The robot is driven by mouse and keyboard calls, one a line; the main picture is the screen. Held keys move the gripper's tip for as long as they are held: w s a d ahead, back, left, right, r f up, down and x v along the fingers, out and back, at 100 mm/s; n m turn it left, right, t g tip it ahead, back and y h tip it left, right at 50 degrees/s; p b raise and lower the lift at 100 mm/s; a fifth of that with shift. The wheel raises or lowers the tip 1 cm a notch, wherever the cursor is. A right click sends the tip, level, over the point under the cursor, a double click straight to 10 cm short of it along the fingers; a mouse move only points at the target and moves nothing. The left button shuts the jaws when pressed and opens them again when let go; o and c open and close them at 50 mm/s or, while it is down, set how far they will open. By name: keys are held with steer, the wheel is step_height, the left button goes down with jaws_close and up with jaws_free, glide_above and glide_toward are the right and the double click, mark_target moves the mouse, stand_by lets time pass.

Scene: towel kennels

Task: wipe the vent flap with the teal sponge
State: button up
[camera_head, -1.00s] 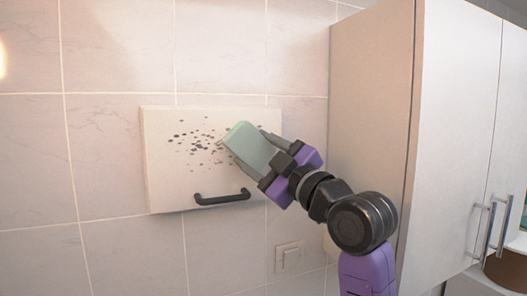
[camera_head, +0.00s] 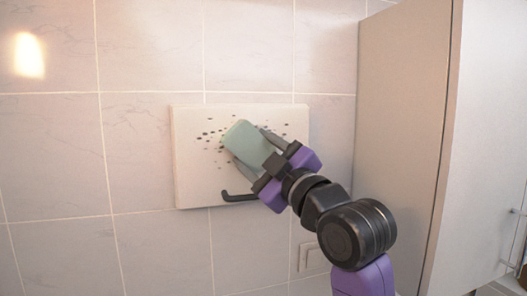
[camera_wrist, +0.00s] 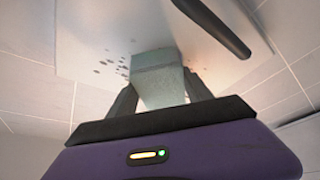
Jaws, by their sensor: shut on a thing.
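The vent flap (camera_head: 190,160) is a pale square panel on the tiled wall, with dark specks (camera_head: 210,134) across its upper middle and a black bar handle (camera_head: 236,197) near its lower edge. My gripper (camera_head: 262,156) is shut on the teal sponge (camera_head: 243,139), in front of the specks. In the wrist view the sponge (camera_wrist: 158,80) sits between both fingers, its far end at the flap's face (camera_wrist: 95,35); I cannot tell if it touches. Specks show on both sides of it. The sponge and gripper hide part of the flap and the handle's right end.
A tall pale cabinet (camera_head: 402,120) stands close on the right, beside my arm. A wall switch (camera_head: 312,256) is below the flap at the right. The tiled wall (camera_head: 130,50) left of the flap is clear.

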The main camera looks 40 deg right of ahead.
mark_target(237, 149)
steer(key=shift+w+a, duration=0.35)
steer(key=shift+a, duration=0.55)
steer(key=shift+w+a, duration=0.3)
steer(key=shift+a, duration=0.6)
steer(key=shift+w+a+p, duration=0.2)
steer(key=shift+w+a, duration=0.1)
steer(key=shift+a, duration=0.7)
steer(key=shift+w+a+p, duration=0.25)
steer(key=shift+a, duration=0.8)
steer(key=shift+w+a+p, duration=0.2)
steer(key=shift+w+a, duration=0.1)
steer(key=shift+a, duration=0.7)
steer(key=shift+r+p, duration=0.55)
steer(key=shift+s+d, duration=0.25)
steer(key=shift+d, duration=0.75)
steer(key=shift+s+d, duration=0.3)
steer(key=shift+d, duration=0.7)
steer(key=shift+s+d, duration=0.25)
steer(key=shift+d, duration=0.75)
steer(key=shift+s+d, duration=0.25)
steer(key=shift+d, duration=0.35)
steer(key=shift+s+d, duration=0.3)
steer(key=shift+d, duration=0.35)
steer(key=shift+s+d, duration=0.25)
steer(key=shift+d, duration=0.35)
steer(key=s+d+b, duration=0.1)
steer(key=d, duration=0.5)
steer(key=shift+s+d, duration=0.35)
